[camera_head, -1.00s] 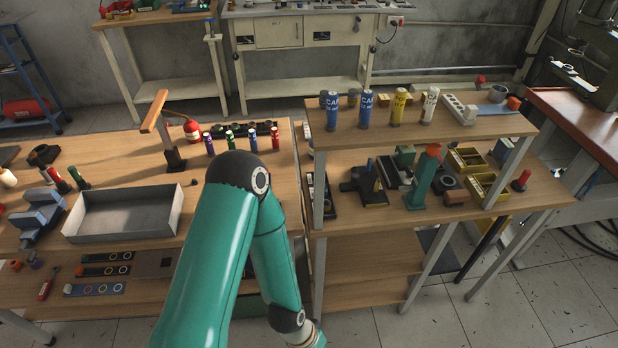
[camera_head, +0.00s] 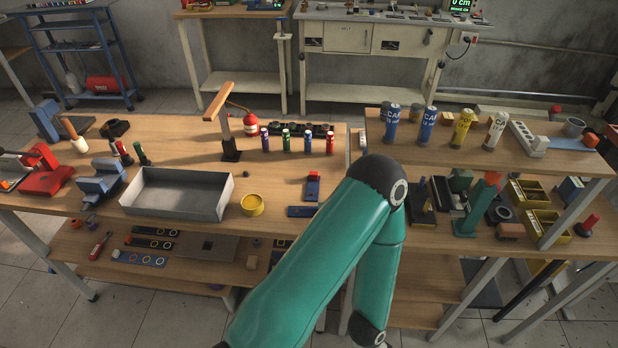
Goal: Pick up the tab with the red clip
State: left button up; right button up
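A small blue tab (camera_head: 312,190) with a red clip (camera_head: 314,175) at its far end is on the wooden workbench (camera_head: 290,175), just left of my teal arm. A flat dark blue piece (camera_head: 300,211) lies just in front of it, near the bench's front edge. One of my teal arms rises from the bottom, bends at its dark elbow right of the tab, and runs down out of the picture. Its gripper is out of view. My other arm and gripper are also out of view.
A grey tray (camera_head: 178,195) and a yellow round dish (camera_head: 253,205) stand left of the tab. Several small coloured cylinders (camera_head: 287,141) stand behind it. A raised shelf (camera_head: 560,160) with cans is on the right. The lower shelf (camera_head: 185,270) holds flat ringed strips.

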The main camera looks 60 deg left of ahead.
aim_at(313, 184)
jog(key=u, duration=0.15)
jog(key=k, duration=1.2)
jog(key=u, duration=0.8)
jog(key=i, duration=0.9)
jog(key=u, duration=0.05)
